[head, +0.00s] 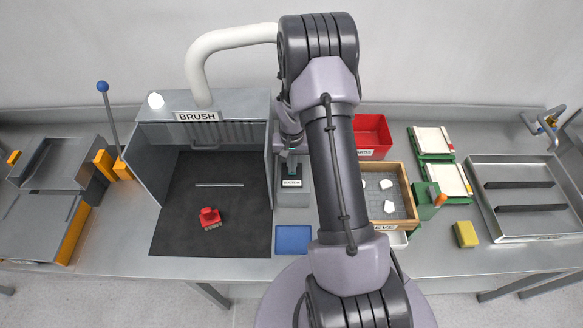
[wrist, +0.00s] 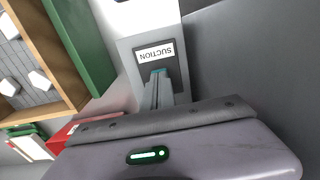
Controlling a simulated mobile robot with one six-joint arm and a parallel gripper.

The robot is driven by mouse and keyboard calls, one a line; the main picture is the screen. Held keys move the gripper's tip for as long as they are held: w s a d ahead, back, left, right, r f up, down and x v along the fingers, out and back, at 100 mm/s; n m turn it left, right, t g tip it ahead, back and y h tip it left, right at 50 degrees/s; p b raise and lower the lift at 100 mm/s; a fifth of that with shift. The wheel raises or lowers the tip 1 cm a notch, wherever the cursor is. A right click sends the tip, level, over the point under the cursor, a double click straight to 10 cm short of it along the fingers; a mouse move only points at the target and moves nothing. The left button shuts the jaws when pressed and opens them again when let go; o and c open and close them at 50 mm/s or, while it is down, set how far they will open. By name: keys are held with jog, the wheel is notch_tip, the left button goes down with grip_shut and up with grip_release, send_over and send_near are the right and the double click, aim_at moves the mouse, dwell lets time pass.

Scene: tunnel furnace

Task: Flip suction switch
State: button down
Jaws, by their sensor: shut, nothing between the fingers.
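The suction switch box (head: 292,196) is a grey unit with a dark face and a white SUCTION label, standing just right of the brush booth. In the wrist view its label (wrist: 155,53) reads upside down on the dark panel (wrist: 147,66). My gripper (head: 291,168) is over the back part of this box, pointing down. In the wrist view my gripper (wrist: 158,75) has its fingers together and empty, with the tips close to the label's edge. I cannot tell whether they touch the panel. The switch lever itself is not distinguishable; the fingers may hide it.
A red bin (head: 373,134) and a wooden sieve tray (head: 408,181) with white pieces are on the right. A blue pad (head: 293,239) lies in front.

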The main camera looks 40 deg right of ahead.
jog(key=shift+f, duration=0.3)
jog(key=shift+r, duration=0.1)
jog(key=shift+r+p, duration=1.75)
jog(key=shift+r, duration=1.7)
